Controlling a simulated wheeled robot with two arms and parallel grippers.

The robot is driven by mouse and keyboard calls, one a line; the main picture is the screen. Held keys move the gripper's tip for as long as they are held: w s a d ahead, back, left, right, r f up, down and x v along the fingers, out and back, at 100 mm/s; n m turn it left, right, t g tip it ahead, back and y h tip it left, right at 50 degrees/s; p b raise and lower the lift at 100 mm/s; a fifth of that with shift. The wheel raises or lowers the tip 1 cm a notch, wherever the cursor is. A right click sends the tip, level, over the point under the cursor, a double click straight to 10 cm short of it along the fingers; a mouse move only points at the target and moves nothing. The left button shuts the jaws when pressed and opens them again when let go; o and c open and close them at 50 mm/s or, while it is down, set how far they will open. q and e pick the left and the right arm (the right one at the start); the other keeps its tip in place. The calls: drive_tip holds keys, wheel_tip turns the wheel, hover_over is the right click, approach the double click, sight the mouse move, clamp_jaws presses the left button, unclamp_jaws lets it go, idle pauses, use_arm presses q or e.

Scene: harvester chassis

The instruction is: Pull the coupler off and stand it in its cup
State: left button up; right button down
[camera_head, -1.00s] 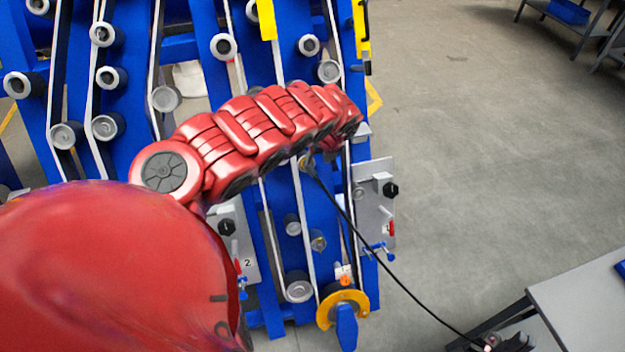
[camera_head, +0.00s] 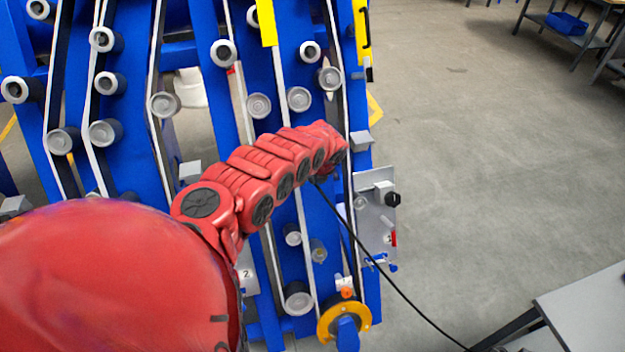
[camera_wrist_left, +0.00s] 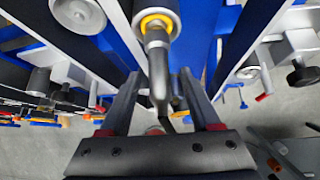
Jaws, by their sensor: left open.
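The coupler (camera_wrist_left: 157,50) is a grey metal fitting on the end of a black cable. In the left wrist view it sits on a round port with a yellow ring (camera_wrist_left: 156,20). My left gripper (camera_wrist_left: 160,77) is open, with one finger on each side of the coupler's lower part and visible gaps to it. In the head view the coupler and my gripper's fingers are hidden by my red left arm, and the cable (camera_head: 378,268) runs from there to the lower right. I cannot make out the cup in either view. My right gripper does not show.
The blue machine frame (camera_head: 183,52) carries several rollers and belts close around my arm. A grey plate (camera_head: 373,222) with a black knob stands on its right edge. A grey table (camera_head: 590,310) is at the lower right. The floor between is clear.

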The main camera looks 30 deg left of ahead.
sight(314, 184)
use_arm(q)
drive_tip(key=shift+c, duration=0.2)
clamp_jaws()
drive_tip(key=shift+s+d+r+p, duration=0.1)
drive_tip(key=shift+d+r+p, duration=0.1)
drive_tip(key=shift+r+p, duration=0.25)
drive_tip(key=shift+s+d+r+p, duration=0.3)
drive_tip(key=shift+s+d+p, duration=0.1)
drive_tip(key=shift+p, duration=0.3)
drive_tip(key=shift+s+d+r+p, duration=0.25)
drive_tip(key=shift+s+d+p, duration=0.2)
drive_tip(key=shift+d+p, duration=0.1)
drive_tip(key=shift+f, duration=0.1)
